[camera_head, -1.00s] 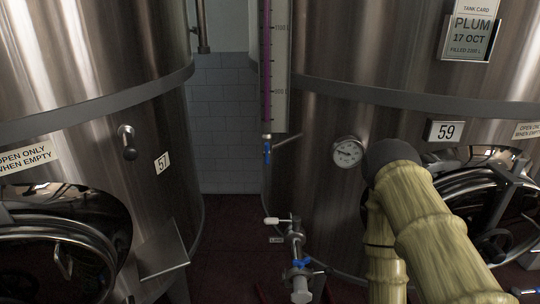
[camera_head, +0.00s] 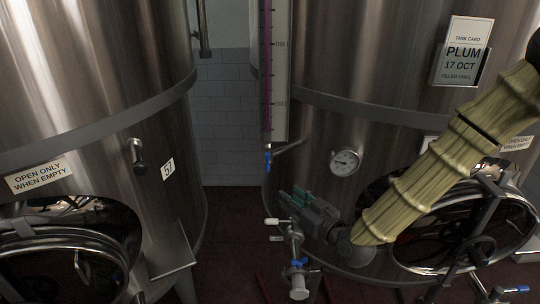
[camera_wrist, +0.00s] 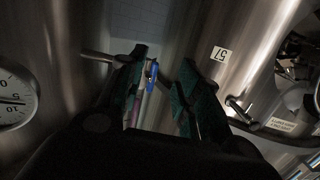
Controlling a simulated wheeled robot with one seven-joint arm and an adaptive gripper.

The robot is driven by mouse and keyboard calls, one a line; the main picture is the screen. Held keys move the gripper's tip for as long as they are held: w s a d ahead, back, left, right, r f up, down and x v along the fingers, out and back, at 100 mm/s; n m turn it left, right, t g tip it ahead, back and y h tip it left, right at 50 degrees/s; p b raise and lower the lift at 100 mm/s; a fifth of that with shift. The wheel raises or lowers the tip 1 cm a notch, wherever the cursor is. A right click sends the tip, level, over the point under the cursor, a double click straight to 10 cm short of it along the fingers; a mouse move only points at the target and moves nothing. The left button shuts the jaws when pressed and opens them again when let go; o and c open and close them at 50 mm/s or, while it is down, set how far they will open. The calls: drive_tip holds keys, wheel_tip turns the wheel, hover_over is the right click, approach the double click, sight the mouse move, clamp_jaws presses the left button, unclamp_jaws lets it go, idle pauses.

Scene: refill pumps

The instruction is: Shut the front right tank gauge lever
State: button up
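The tank gauge is a pale scale with a purple-filled tube (camera_head: 267,80) on the left side of the right tank (camera_head: 345,110). Its small blue lever (camera_head: 267,160) hangs straight down at the gauge's foot, beside a metal pipe stub. My gripper (camera_head: 291,196) is below and slightly right of the lever in the head view. Its teal fingers are apart with nothing held. In the wrist view the blue lever (camera_wrist: 152,72) shows in the gap between the fingers (camera_wrist: 163,75), beyond the tips and apparently untouched.
A round dial (camera_head: 345,162) is on the right tank, right of the gauge. A sampling valve with white and blue handles (camera_head: 296,262) stands just below my gripper. The left tank (camera_head: 90,60), labelled 57, has an open hatch. A tiled wall (camera_head: 222,120) shows between the tanks.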

drive_tip(key=y, duration=0.1)
approach(267, 162)
drive_tip(key=v, duration=0.2)
drive_tip(key=t, duration=0.1)
drive_tip(key=p+x, duration=0.4)
drive_tip(key=x, duration=0.7)
drive_tip(key=shift+f+n, duration=0.35)
drive_tip(key=shift+n, duration=0.05)
drive_tip(key=shift+w, duration=0.1)
clamp_jaws()
